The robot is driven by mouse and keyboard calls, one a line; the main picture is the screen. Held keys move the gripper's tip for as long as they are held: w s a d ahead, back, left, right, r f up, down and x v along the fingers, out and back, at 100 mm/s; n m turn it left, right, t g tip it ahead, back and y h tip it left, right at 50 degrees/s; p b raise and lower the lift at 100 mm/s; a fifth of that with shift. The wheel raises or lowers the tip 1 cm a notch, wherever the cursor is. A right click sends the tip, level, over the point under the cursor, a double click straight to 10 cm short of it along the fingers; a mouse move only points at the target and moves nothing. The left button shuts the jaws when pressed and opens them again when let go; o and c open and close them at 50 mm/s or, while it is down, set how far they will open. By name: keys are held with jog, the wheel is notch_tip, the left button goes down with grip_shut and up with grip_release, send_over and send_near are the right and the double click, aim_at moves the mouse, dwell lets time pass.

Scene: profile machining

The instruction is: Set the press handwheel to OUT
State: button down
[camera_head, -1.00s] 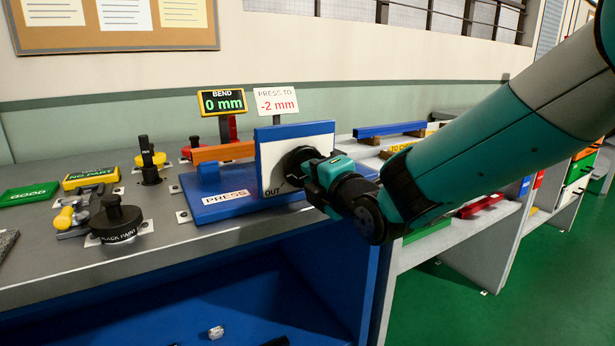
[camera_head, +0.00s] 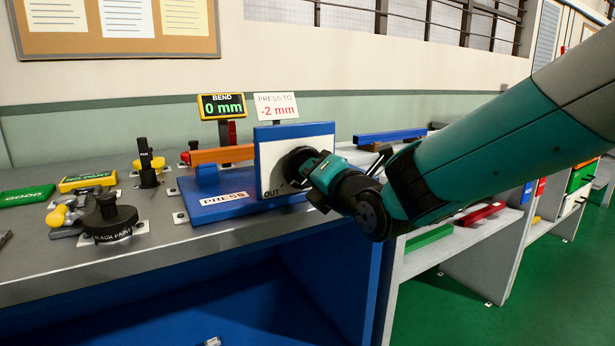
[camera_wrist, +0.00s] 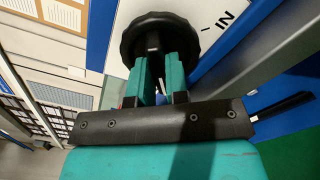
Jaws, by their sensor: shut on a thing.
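The press handwheel (camera_head: 296,163) is a black knobbed wheel on the white front plate (camera_head: 269,160) of the blue press. In the wrist view the handwheel (camera_wrist: 124,40) is at the top, and my gripper (camera_wrist: 160,68) has its teal fingers shut on its black middle part. "IN" shows on the plate in the wrist view, and "OUT" shows at the lower left of the wheel in the head view. My gripper (camera_head: 312,168) hides part of the wheel in the head view. An orange-brown bar (camera_head: 222,154) lies in the press. The bend display (camera_head: 222,104) reads 0 mm.
A sign (camera_head: 276,106) reads "PRESS TO -2 mm". A black paint pot (camera_head: 110,218), yellow-handled tool (camera_head: 60,214) and black post (camera_head: 148,170) stand left on the grey bench. A blue bar (camera_head: 389,136) lies behind my arm.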

dwell(0.4)
jog(key=shift+n+b, duration=0.3)
jog(key=shift+n, duration=0.1)
jog(key=c, duration=1)
grip_release()
jog(key=b+v, duration=0.3)
jog(key=v, duration=0.4)
